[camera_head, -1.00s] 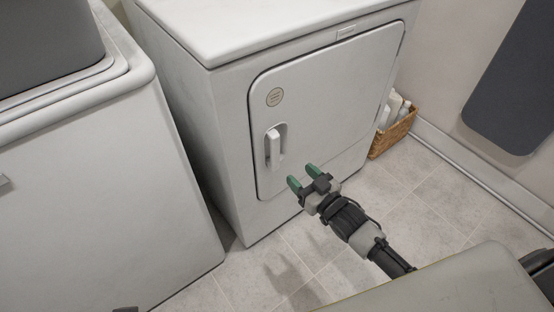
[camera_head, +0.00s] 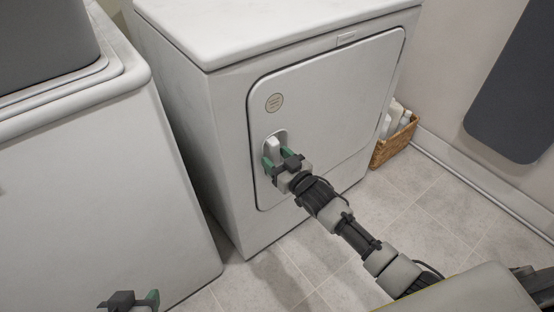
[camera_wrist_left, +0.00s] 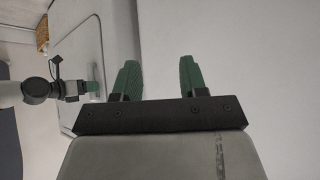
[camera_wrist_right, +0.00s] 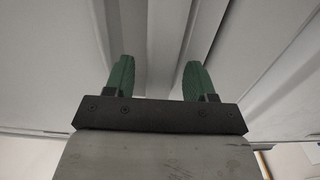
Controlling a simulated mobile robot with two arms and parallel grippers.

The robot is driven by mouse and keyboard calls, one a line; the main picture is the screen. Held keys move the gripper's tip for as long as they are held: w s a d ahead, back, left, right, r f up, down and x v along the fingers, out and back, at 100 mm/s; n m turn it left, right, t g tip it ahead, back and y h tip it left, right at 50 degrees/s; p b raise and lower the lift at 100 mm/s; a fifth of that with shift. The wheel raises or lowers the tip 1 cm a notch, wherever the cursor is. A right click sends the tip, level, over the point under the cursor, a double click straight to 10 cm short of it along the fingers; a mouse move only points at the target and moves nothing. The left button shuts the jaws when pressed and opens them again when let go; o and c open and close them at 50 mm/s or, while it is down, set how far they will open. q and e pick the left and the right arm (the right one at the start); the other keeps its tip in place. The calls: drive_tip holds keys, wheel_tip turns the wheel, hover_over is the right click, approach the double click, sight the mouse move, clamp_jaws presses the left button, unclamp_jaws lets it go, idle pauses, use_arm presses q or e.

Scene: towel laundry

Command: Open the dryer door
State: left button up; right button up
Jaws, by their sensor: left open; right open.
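The white dryer (camera_head: 225,140) has a closed front door (camera_head: 335,95) with a round badge. The door's white upright handle (camera_head: 272,146) sits in a recess at the door's left side. My right gripper (camera_head: 277,158) is open at the handle, its green fingers on either side of the handle's lower part. In the right wrist view a pale upright bar (camera_wrist_right: 165,45) shows between the two open fingers; contact cannot be told. My left gripper (camera_head: 131,300) is low at the bottom left, partly cut off. In the left wrist view (camera_wrist_left: 158,80) its fingers are apart and empty.
A white washer (camera_head: 90,190) with a grey top part stands left of the dryer, a narrow gap between. A wicker basket (camera_head: 395,142) with bottles stands right of the dryer. Tiled floor (camera_head: 430,210) in front is free.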

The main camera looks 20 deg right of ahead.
clamp_jaws()
idle(0.3)
drive_tip(key=shift+s, duration=0.15)
